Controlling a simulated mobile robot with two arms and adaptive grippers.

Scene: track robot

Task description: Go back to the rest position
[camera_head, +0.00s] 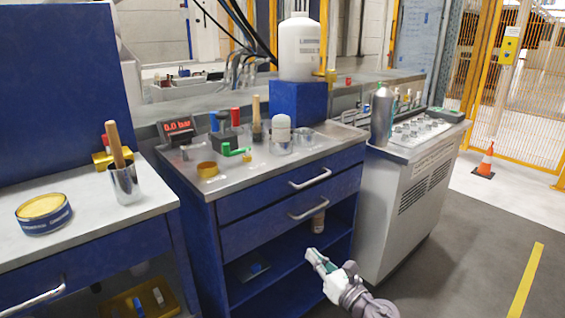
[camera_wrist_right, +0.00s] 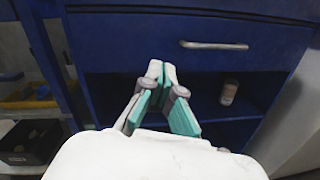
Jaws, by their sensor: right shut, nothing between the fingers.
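My right gripper (camera_head: 318,260) is in the lower middle of the head view, in front of the open lower shelf of the blue cabinet (camera_head: 285,245). Its white and teal fingers are closed together and empty. It also shows in the right wrist view (camera_wrist_right: 160,72), with the fingertips meeting and the blue cabinet behind them. It appears clear of the cabinet, though the exact gap is hard to tell. My left gripper is not in either view.
A small bottle (camera_head: 318,221) stands on the cabinet shelf. The metal worktop holds a red-lit display (camera_head: 179,128) and a green-handled part (camera_head: 236,150). A grey console (camera_head: 412,190) stands right. A cone (camera_head: 486,160) and open floor lie farther right.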

